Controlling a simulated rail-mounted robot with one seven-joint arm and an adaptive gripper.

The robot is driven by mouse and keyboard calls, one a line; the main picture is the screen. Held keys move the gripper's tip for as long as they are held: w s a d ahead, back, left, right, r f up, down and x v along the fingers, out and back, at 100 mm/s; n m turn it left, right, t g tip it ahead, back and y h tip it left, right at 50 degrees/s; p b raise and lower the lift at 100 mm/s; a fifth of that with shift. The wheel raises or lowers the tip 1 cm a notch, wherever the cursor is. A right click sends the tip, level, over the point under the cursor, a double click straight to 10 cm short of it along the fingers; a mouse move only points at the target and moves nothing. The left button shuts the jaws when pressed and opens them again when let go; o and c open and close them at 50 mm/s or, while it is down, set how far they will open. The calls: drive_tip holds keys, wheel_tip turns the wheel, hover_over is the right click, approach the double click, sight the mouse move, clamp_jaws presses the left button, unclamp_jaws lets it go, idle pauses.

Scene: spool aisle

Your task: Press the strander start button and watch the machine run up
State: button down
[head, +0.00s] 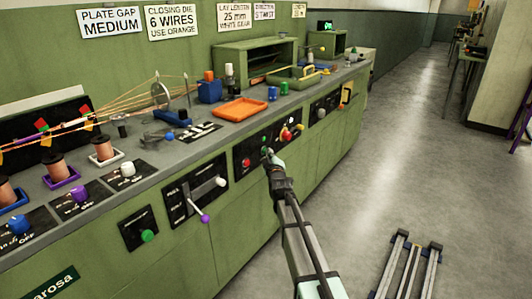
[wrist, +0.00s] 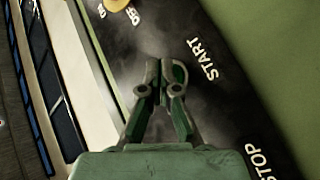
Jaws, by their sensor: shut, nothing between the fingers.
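My gripper (head: 268,157) is at a black control panel (head: 252,170) on the front of the green machine bench in the head view. In the wrist view my gripper (wrist: 165,75) is shut and empty, its fingertips over the panel beside the white START label (wrist: 203,60). The start button itself is not clearly visible there; the fingers cover the spot beside the label. Whether they touch it I cannot tell. The STOP label (wrist: 261,160) is at the lower right. In the head view a red button (head: 246,162) is left of my gripper and a small green spot (head: 264,139) just above it.
A red-and-yellow control (head: 290,133) sits right of my gripper. A purple-knobbed lever (head: 204,218) sticks out of the panel on the left. An orange tray (head: 240,109) lies on the bench top.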

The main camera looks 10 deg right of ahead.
idle(0.4)
drive_tip(key=shift+s+d+b, duration=0.35)
drive_tip(key=shift+d+b, duration=0.05)
drive_tip(key=shift+b, duration=0.15)
drive_tip(key=s+d+p, duration=0.4)
drive_tip(key=p, duration=0.1)
drive_tip(key=shift+d+p, duration=0.25)
drive_tip(key=shift+p, duration=0.1)
idle(0.4)
